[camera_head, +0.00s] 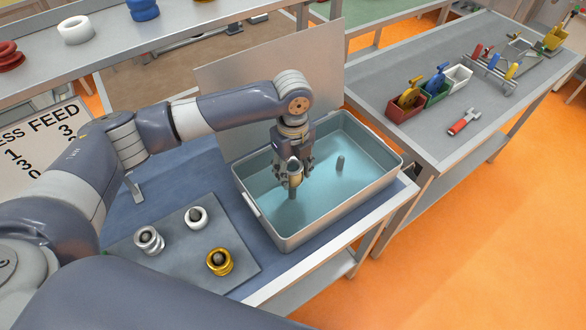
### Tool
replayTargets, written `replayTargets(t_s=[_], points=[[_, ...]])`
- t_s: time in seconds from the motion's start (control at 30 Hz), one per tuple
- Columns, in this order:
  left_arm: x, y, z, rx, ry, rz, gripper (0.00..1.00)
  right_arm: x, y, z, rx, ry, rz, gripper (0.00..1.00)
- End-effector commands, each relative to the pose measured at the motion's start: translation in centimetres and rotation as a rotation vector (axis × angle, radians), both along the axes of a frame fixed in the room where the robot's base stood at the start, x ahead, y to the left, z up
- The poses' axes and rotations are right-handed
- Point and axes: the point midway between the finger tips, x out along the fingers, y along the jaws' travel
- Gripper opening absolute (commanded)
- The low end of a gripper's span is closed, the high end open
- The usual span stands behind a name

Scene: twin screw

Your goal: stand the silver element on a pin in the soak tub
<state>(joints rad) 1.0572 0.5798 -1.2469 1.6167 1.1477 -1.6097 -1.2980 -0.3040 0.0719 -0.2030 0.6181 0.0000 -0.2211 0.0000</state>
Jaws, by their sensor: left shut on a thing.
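The soak tub (274,238) is a grey rectangular tub with blue-tinted liquid, in the head view's middle. A bare grey pin (340,163) stands in its right part. My left gripper (294,178) points down inside the tub's left part, shut on a small metallic piece mostly hidden by the fingers; I cannot tell its colour for sure. A dark pin-like post (292,194) shows directly under the fingers; I cannot tell whether the held piece touches it. A silver element (149,240) stands on the grey board, left of the tub. My right gripper is not in view.
A white element (196,218) and a gold element (220,262) also stand on the grey board (180,268). An upright grey panel (235,85) rises behind the tub. Small coloured bins (405,105) and a red-handled tool (464,121) are on the right bench.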

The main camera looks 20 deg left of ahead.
Motion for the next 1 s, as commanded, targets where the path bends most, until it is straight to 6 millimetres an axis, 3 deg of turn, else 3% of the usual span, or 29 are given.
replayTargets(t_s=[0.37,1.0], points=[[0.1,0.0,-2.1,0.000,-0.003,0.000,0.08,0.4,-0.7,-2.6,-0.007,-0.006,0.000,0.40],[0.1,0.0,-5.0,0.000,-0.001,0.002,0.08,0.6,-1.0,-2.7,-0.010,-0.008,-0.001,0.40]])
